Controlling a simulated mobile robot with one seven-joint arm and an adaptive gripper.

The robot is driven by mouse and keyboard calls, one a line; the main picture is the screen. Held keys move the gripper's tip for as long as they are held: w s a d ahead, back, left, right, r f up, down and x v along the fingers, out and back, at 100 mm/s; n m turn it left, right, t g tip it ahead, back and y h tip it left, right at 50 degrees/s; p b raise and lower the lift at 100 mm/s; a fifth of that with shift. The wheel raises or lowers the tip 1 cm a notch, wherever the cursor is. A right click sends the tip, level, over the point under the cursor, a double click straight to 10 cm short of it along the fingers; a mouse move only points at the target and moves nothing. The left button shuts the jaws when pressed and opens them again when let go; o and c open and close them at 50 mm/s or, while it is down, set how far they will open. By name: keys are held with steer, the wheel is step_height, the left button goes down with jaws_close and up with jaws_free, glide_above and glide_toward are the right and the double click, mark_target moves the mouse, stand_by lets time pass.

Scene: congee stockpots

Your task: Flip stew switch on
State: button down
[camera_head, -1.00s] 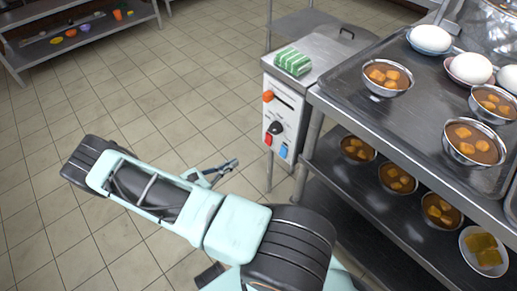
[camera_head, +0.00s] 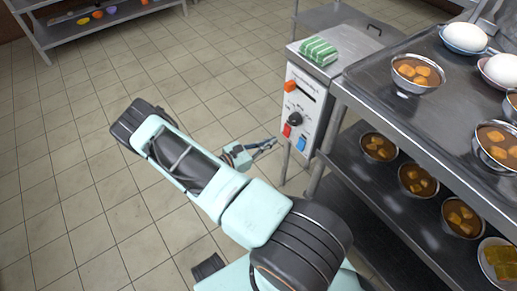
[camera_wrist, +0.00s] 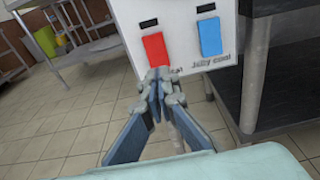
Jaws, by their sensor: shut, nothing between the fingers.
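The control panel (camera_head: 302,112) is a white upright face on a steel cabinet, with a red rocker switch (camera_head: 287,130) and a blue rocker switch (camera_head: 301,143) low down. In the wrist view the red switch (camera_wrist: 155,49) is straight ahead of my gripper, and the blue switch (camera_wrist: 211,37) is right of it, labelled "Jelly cool". The red switch's label is mostly hidden behind the fingertips. My gripper (camera_wrist: 158,84) is shut and empty, its tips just below the red switch in the picture. In the head view my gripper (camera_head: 272,144) is left of the panel; contact cannot be told.
Above the switches are a black knob (camera_head: 295,119) and an orange part (camera_head: 290,86). A green striped cloth (camera_head: 319,50) lies on the cabinet. A steel shelf unit (camera_head: 349,92) with several bowls stands close on the right. The tiled floor (camera_head: 60,140) at left is clear.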

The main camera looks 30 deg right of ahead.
mark_target(285, 135)
steer(key=shift+w+d+f+b, duration=0.1)
steer(key=shift+d+f+b, duration=0.05)
steer(key=shift+d, duration=0.8)
steer(key=shift+w+d+f+b, duration=0.1)
steer(key=shift+d+b, duration=0.05)
steer(key=shift+d, duration=0.75)
steer(key=shift+d+f+b, duration=0.25)
steer(key=shift+d+b, duration=0.05)
steer(key=shift+d, duration=0.1)
steer(key=shift+r, duration=0.1)
steer(key=s+a+f+p, duration=0.1)
steer(key=a, duration=1.3)
steer(key=shift+f, duration=0.35)
